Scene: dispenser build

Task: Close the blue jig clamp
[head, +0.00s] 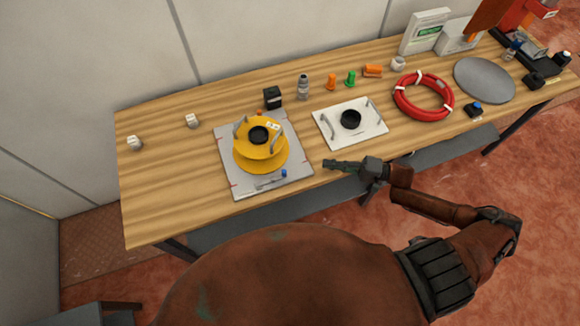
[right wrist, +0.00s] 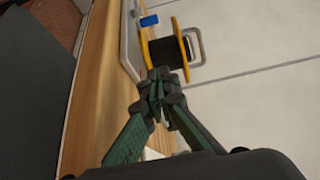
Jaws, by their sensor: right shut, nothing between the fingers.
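The blue jig clamp handle (head: 284,173) sits at the front right of the grey jig plate (head: 226,152), on a small metal bar at the plate's front edge. A yellow spool-like body (head: 245,158) with a black centre and metal handles stands on the plate. In the right wrist view the blue clamp tip (right wrist: 149,21) shows beside the yellow and black spool (right wrist: 163,52). My right gripper (head: 327,164) is shut and empty, to the right of the clamp near the table's front edge. It also shows in the right wrist view (right wrist: 155,80). My left gripper is not in view.
A white plate (head: 322,127) with handles and a black ring lies right of the jig. A red hose ring (head: 400,103), a grey disc (head: 484,80), a bottle (head: 303,88) and a black block (head: 272,97) stand farther back. The table's left part is mostly clear.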

